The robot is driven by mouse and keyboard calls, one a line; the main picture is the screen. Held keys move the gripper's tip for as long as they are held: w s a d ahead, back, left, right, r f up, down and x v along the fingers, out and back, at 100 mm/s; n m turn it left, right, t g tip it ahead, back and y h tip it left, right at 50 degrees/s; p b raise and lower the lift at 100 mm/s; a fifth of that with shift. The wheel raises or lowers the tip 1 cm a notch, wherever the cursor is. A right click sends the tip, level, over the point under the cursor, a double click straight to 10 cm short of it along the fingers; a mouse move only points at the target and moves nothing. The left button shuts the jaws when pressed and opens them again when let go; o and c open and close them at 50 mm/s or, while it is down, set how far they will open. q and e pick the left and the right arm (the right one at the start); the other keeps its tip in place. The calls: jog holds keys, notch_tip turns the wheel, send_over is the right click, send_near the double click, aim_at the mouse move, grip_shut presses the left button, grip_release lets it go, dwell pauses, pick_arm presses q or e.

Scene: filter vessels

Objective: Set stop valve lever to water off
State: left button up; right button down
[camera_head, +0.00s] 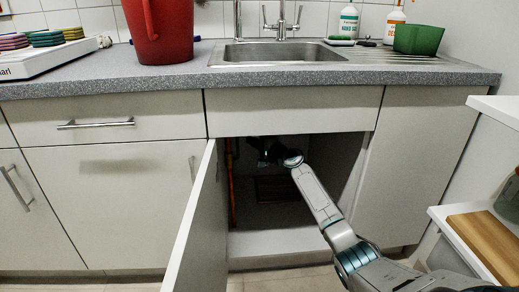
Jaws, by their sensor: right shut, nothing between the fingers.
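My right arm reaches into the open cabinet (272,237) under the sink. My right gripper (264,154) is a dark shape in the shaded upper part of the cabinet, close to its left side. It is shut and holds nothing. An orange-brown pipe (231,195) runs down the left inside of the cabinet, just left of the gripper. I cannot make out the stop valve lever; it is hidden by the gripper or lost in shadow. My left gripper is not in view.
The cabinet door (193,225) stands open on the left of the opening. The sink (278,53) and counter (120,78) are above, with a red pitcher (160,32) and green container (417,40). A white shelf with a wooden board (488,243) is at right.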

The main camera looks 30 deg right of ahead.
jog(key=a, duration=0.3)
jog(key=shift+w+a, duration=0.25)
jog(key=shift+w, duration=0.1)
dwell(0.7)
jog(key=shift+s+b, duration=0.1)
jog(key=shift+b, duration=0.85)
jog(key=shift+f, duration=0.1)
jog(key=shift+s+n+t+b, duration=0.1)
jog(key=shift+n+t+b, duration=0.2)
jog(key=shift+b, duration=0.3)
